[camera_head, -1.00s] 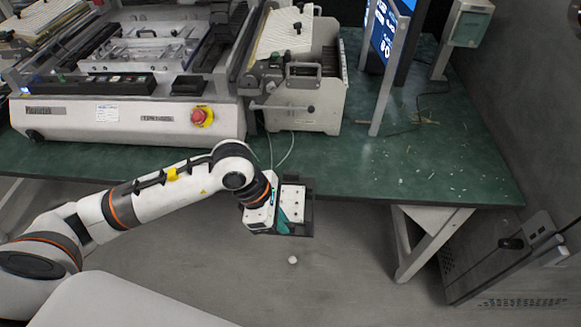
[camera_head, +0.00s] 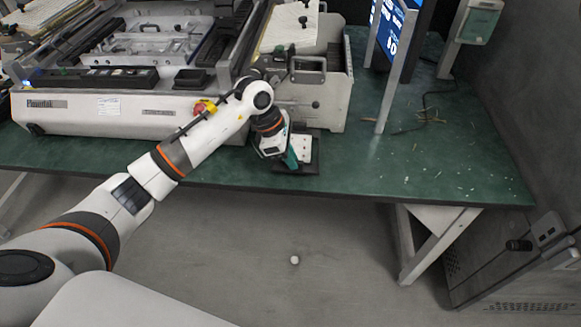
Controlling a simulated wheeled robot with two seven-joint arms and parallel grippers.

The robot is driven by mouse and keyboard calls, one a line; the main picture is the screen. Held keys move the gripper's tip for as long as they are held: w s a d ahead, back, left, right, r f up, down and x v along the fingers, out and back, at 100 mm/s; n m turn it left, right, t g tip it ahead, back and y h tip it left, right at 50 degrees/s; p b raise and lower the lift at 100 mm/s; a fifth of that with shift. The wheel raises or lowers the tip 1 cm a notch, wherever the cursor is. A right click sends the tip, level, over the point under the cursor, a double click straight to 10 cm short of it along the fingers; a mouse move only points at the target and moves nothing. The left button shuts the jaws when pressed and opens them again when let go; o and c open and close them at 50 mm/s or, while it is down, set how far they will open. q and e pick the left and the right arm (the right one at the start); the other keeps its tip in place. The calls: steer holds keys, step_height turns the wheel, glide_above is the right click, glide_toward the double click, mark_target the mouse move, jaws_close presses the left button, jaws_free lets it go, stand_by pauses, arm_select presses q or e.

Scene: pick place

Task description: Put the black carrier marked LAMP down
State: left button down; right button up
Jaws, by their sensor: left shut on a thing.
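The black carrier (camera_head: 312,163) is a dark flat holder with a white insert. It is at the front edge of the green table (camera_head: 430,185), in front of the machine. My left gripper (camera_head: 291,158) is shut on the carrier at its left side; teal fingers show there. I cannot tell whether the carrier touches the table top or hovers just over it. The LAMP marking is too small to read. My right gripper does not show.
A large white machine (camera_head: 75,115) with a red stop button (camera_head: 205,107) fills the table's left and middle. A blue screen (camera_head: 388,30) on a metal frame stands behind right. The table's right part is mostly clear, with small scraps. A small white ball (camera_head: 294,260) lies on the floor.

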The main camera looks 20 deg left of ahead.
arm_select(q)
steer(key=shift+f+b, duration=0.5)
steer(key=shift+f, duration=1)
steer(key=c, duration=1.5)
jaws_free()
steer(key=shift+f, duration=0.1)
steer(key=shift+o, duration=0.2)
steer(key=shift+s, duration=0.1)
steer(key=v, duration=1.2)
steer(key=shift+d, duration=0.1)
